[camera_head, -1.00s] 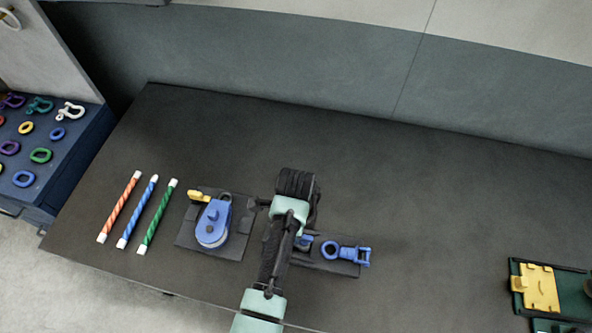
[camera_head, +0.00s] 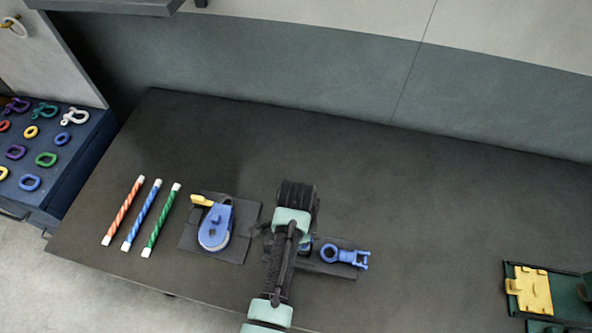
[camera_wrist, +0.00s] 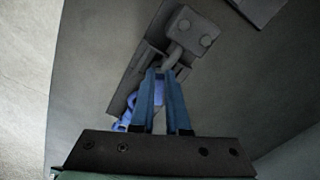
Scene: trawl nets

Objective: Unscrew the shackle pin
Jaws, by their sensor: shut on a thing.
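In the wrist view, the two blue fingers of my gripper (camera_wrist: 163,76) are close together at the lower end of a grey shackle (camera_wrist: 176,54). The shackle hangs from a grey block with two round bolt heads on a dark plate (camera_wrist: 125,95). The fingers are shut on the shackle pin, which is mostly hidden between and behind them. A blue swivel fitting shows beside the fingers (camera_wrist: 125,121); in the head view it lies on the right part of the plate (camera_head: 347,256). There my arm covers the shackle and fingertips.
Left of my arm, a blue pulley block (camera_head: 215,228) with a yellow piece lies on a dark plate. Orange, blue and green striped rods (camera_head: 160,220) lie further left. A blue rack (camera_head: 78,165) holds shackles and rings. A green tray (camera_head: 510,270) is far right. The table's back is clear.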

